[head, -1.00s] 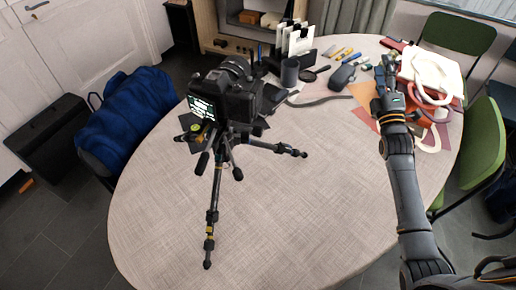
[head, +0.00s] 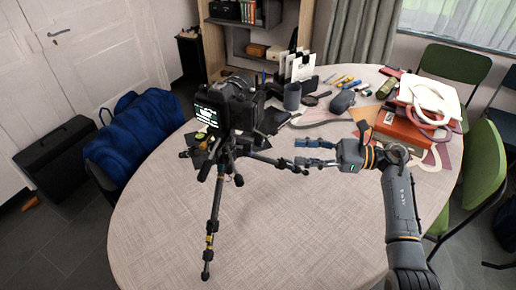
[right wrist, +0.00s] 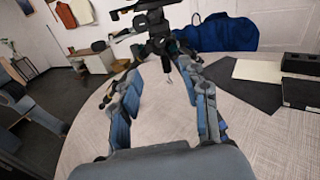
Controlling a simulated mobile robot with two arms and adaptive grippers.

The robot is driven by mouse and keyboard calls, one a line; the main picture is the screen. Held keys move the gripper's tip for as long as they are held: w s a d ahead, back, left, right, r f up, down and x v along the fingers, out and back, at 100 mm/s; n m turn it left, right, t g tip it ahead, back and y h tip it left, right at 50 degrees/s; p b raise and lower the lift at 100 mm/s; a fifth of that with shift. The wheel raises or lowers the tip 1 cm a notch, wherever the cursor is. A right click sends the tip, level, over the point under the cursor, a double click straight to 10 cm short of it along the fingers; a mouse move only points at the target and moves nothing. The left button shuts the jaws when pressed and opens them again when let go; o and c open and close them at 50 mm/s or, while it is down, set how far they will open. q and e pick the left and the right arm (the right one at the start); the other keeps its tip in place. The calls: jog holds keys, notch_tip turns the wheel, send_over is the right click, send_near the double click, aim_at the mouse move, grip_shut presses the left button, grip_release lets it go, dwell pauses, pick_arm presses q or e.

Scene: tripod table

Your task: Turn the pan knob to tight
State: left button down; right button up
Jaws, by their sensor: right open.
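A black camera (head: 232,102) with a lit screen is mounted on a small black tripod (head: 213,215) on the round table (head: 160,220). The tripod head, with a yellow-green round spot (head: 200,137), is below the camera; I cannot single out the pan knob for certain. My right gripper (head: 300,153) is open and empty, to the right of the tripod, pointing at it, with a gap left to the tripod head. In the right wrist view the tripod (right wrist: 160,38) stands ahead, beyond the two open fingers (right wrist: 165,85). My left gripper is not in view.
At the table's back right are a stack of books with a white bag (head: 430,92), a dark mug (head: 291,96), pens and a grey mouse-like object (head: 342,101). A blue bag (head: 135,135) is on the left. The table's front is clear.

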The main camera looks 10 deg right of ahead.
aim_at(244, 148)
jog(key=p+x, duration=0.3)
jog(key=x, duration=0.9)
jog(key=shift+a, duration=0.1)
grip_shut()
